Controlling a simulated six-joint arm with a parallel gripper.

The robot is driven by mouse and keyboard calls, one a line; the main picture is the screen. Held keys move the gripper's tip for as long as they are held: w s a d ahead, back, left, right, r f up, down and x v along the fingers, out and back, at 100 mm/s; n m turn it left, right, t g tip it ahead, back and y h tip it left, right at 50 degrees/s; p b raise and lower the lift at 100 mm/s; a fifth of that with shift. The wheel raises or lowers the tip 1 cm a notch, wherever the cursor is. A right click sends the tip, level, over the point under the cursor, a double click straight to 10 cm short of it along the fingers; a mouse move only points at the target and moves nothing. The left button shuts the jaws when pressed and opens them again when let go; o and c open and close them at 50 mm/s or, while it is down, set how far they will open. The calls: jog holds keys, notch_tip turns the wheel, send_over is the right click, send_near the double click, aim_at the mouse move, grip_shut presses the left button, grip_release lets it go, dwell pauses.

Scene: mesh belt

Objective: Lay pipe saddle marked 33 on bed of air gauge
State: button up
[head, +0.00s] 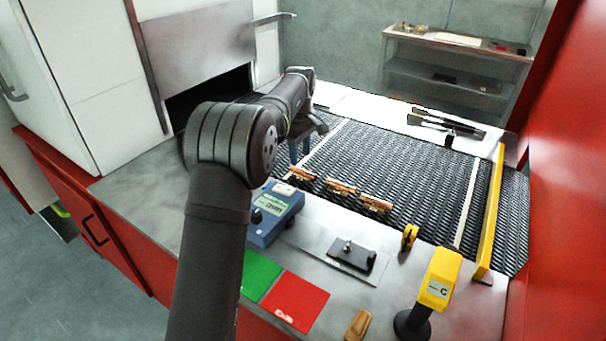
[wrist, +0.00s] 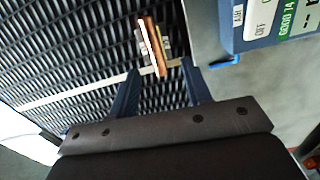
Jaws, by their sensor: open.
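Three copper-coloured pipe saddles lie in a row on the dark mesh belt in the head view: a left one (head: 304,173), a middle one (head: 341,187) and a right one (head: 375,203). Their numbers are too small to read. My gripper (head: 299,158) is over the belt, near the left saddle. In the wrist view my gripper (wrist: 160,72) is open and empty, and one saddle (wrist: 152,42) shows just beyond and between its fingertips. A blue instrument with a display (head: 274,212) stands on the counter. A black plate with a small post (head: 352,254) lies right of it; I cannot tell which is the gauge's bed.
A green mat (head: 259,275) and a red mat (head: 292,301) lie at the front. A yellow device marked C (head: 438,280), a small yellow stand (head: 409,237) and a tan piece (head: 357,325) are to the right. A yellow rail (head: 490,215) crosses the belt's right end.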

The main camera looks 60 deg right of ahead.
aim_at(303, 170)
jog(key=f, duration=0.5)
jog(key=shift+s+d, duration=0.25)
jog(key=shift+d, duration=0.1)
jog(key=shift+f, duration=0.55)
jog(key=shift+f, duration=0.25)
jog(key=c, duration=0.7)
